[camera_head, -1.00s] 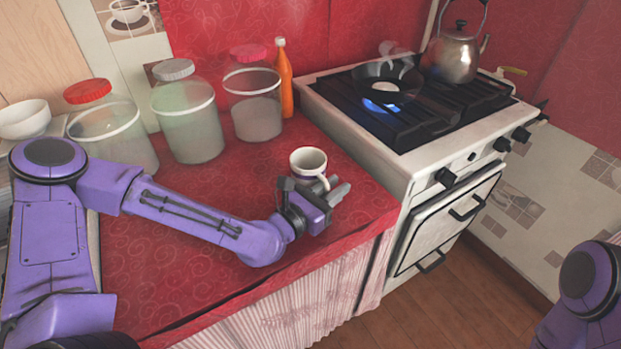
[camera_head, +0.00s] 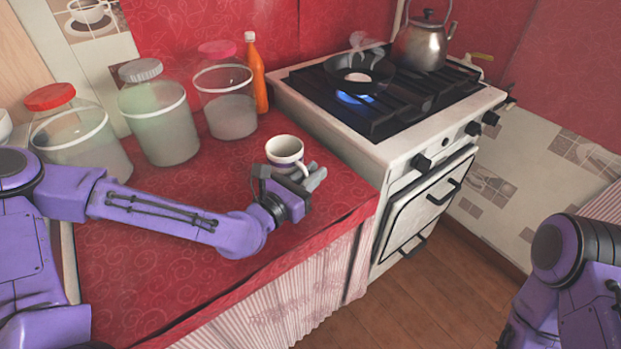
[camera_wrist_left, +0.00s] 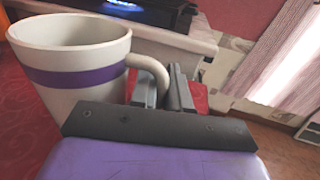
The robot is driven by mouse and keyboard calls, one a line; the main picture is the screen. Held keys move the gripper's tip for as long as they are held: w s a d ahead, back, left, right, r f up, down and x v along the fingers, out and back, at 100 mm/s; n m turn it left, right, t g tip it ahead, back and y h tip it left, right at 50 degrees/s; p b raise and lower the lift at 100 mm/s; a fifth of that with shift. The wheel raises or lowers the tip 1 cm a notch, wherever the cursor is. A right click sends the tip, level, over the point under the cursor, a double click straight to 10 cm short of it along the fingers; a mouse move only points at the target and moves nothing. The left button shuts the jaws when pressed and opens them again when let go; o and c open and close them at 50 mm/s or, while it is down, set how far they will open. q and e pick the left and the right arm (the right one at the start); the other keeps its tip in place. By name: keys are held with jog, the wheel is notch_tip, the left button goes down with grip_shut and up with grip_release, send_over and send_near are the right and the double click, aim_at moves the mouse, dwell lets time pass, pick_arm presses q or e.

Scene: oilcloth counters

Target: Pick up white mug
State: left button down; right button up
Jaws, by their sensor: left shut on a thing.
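The white mug (camera_head: 284,148) has a purple band and stands near the right end of the red counter, its open top facing up. In the left wrist view, the mug (camera_wrist_left: 70,85) fills the left side, with its handle toward the fingers. My left gripper (camera_head: 314,178) is beside the mug on its near side. Its fingers (camera_wrist_left: 163,88) are shut on the mug at the handle. The mug's base is hidden, so I cannot tell whether it touches the counter. My right gripper is out of view.
Several lidded glass jars (camera_head: 158,122) and an orange bottle (camera_head: 256,80) stand behind the mug. A stove (camera_head: 395,150) to the right has a lit burner, a steaming pan (camera_head: 350,80) and a kettle (camera_head: 424,45). The counter's front edge (camera_head: 330,232) runs close to my left arm.

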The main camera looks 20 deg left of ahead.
pick_arm(q)
jog(key=s+d+r, duration=0.1)
jog(key=d+r, duration=1)
jog(key=d, duration=0.3)
jog(key=shift+s, duration=0.35)
dwell(0.5)
